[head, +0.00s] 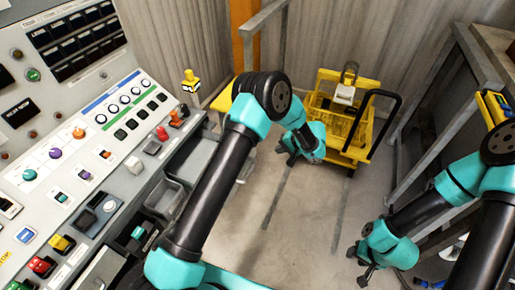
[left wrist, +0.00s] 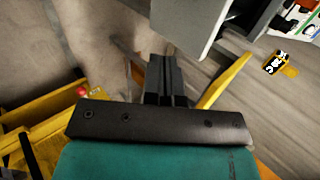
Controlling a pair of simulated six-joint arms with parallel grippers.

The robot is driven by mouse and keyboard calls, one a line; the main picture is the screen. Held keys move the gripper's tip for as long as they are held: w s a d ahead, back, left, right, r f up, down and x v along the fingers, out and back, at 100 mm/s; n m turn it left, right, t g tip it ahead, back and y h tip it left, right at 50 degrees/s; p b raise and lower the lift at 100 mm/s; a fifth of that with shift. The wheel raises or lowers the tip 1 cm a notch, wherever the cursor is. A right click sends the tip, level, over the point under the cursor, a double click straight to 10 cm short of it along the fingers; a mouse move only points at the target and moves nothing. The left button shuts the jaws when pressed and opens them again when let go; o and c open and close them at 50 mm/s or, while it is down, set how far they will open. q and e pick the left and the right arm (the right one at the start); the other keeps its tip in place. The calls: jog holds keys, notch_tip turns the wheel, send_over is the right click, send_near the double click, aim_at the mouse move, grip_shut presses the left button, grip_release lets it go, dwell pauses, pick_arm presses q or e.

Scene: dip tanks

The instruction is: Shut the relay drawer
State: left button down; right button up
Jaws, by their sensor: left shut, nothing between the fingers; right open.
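A grey open drawer (head: 198,160), which looks like the relay drawer, sticks out from below the control console's front edge. My left arm crosses in front of it and hides part of it. A pale panel with a grey box behind it, probably this drawer, shows at the top of the left wrist view (left wrist: 205,25). My left gripper (head: 288,150) is shut and empty, to the right of the drawer and apart from it in the head view; its fingers show in the left wrist view (left wrist: 167,75). My right gripper (head: 362,264) is open and empty over the floor at lower right.
The control console (head: 75,130) with buttons and knobs fills the left side. A yellow cart (head: 345,130) with a black handle stands beyond my left gripper. Grey metal railing (head: 425,125) runs along the right. Bare floor (head: 300,210) lies between the arms.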

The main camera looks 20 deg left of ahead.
pick_arm(q)
jog(key=shift+w+d+r+y, duration=0.25)
jog(key=shift+w+r+y, duration=0.15)
jog(key=shift+w+r, duration=0.3)
jog(key=a+r+x, duration=0.2)
jog(key=x, duration=1.1)
jog(key=shift+w, duration=0.25)
